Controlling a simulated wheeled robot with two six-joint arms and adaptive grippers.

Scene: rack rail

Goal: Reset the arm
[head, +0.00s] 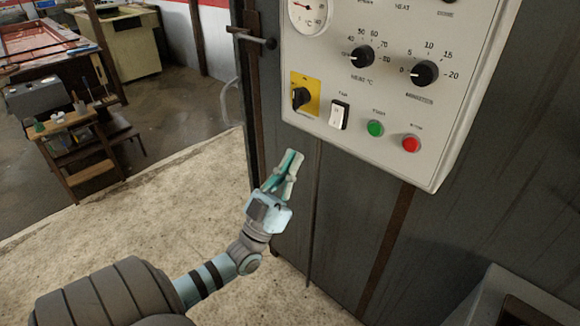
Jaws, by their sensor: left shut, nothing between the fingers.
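My left arm comes in from the lower left. My left gripper (289,165) is shut and empty, its teal fingers pointing up. In the picture it lies below and left of the pale control panel (320,68) and appears apart from it. The panel carries a yellow plate with a black rotary switch (301,97), a white rocker switch (339,114), a green button (375,128), a red button (411,143), two black dials and a round gauge (306,14). My right gripper is not in view.
A dark metal cabinet (440,235) stands behind the panel, with a handle (258,41) at its left edge. A grey box-like thing (500,300) shows at the lower right. A wooden stand (75,150) and benches stand far left. The pale floor (150,220) between is clear.

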